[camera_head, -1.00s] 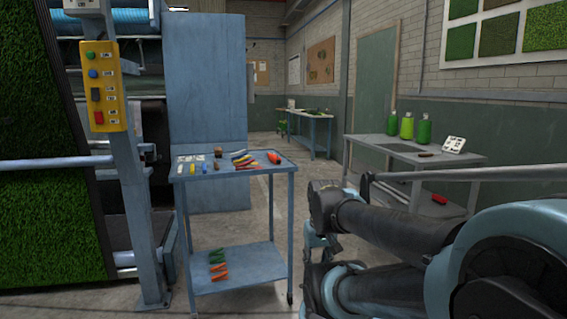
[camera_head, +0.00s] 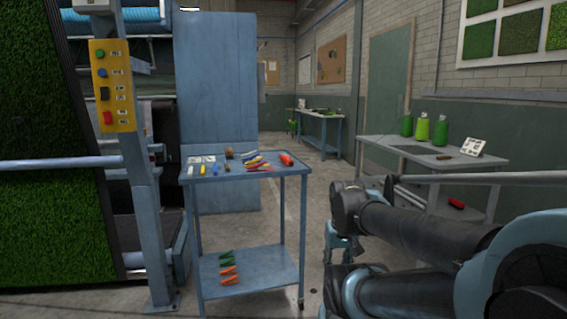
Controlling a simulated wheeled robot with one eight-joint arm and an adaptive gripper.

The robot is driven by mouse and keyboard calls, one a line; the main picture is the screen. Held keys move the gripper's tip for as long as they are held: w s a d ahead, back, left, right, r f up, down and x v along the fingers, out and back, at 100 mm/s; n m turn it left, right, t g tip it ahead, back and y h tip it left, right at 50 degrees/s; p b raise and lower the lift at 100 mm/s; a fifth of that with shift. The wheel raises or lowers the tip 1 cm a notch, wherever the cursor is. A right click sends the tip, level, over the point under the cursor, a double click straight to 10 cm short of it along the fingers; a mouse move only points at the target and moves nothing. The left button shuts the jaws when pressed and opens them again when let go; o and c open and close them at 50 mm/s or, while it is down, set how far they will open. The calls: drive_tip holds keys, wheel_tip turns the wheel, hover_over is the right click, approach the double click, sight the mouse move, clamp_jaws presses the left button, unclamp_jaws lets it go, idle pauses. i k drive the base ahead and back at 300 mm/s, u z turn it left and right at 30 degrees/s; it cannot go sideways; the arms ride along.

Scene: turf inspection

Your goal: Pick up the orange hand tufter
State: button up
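A small orange tool (camera_head: 287,159), which looks like the orange hand tufter, lies on the top shelf of the blue cart (camera_head: 240,172), near its back right corner. Its exact shape is too small to tell. My arm is folded at the right of the picture. What looks like my gripper (camera_head: 338,248) hangs below the arm's dark front joint, right of the cart and apart from it. Its fingers are too small and partly hidden to read, and I see nothing held in it.
Several coloured small tools (camera_head: 256,161) and a brown round item (camera_head: 230,153) share the cart top. Orange and green pieces (camera_head: 228,268) lie on its lower shelf. A blue post with a yellow control box (camera_head: 112,85) stands left.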

sight(285, 158)
drive_tip(key=i, duration=1.25)
drive_tip(key=z, duration=0.25)
